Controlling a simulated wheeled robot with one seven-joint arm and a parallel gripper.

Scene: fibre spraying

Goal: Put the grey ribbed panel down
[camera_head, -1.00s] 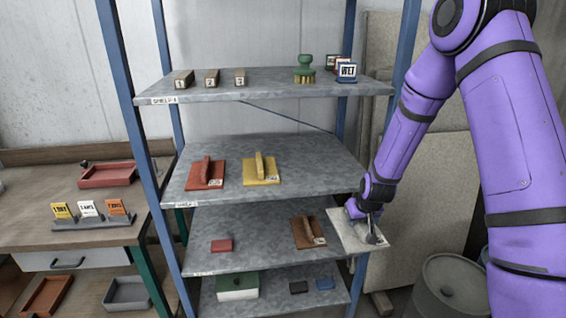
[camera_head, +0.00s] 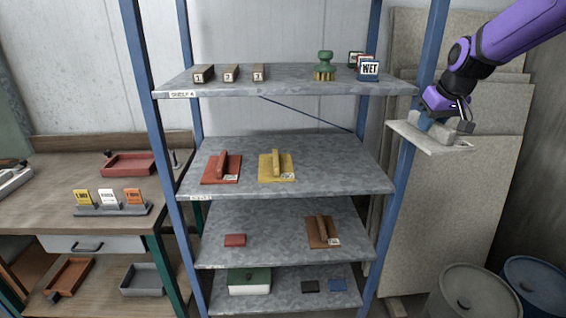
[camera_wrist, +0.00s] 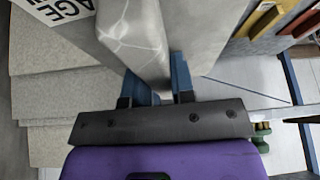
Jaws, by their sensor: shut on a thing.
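The grey ribbed panel (camera_head: 430,142) is a pale flat plate with a grey rib standing on it. It is in the air to the right of the shelf rack, between top-shelf and second-shelf height. My gripper (camera_head: 443,117) is above it, shut on the rib. In the wrist view the rib (camera_wrist: 135,32) sits between the blue fingers of my gripper (camera_wrist: 160,78). A white label with black letters shows on the panel at upper left there. The plate's underside is hidden.
The second shelf (camera_head: 340,178) holds a red panel (camera_head: 221,169) and a yellow panel (camera_head: 277,167), with free room at its right. The third shelf (camera_head: 270,222) holds a brown panel (camera_head: 323,232) and a red block (camera_head: 235,240). A blue rack post (camera_head: 403,185) stands beside my held panel.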

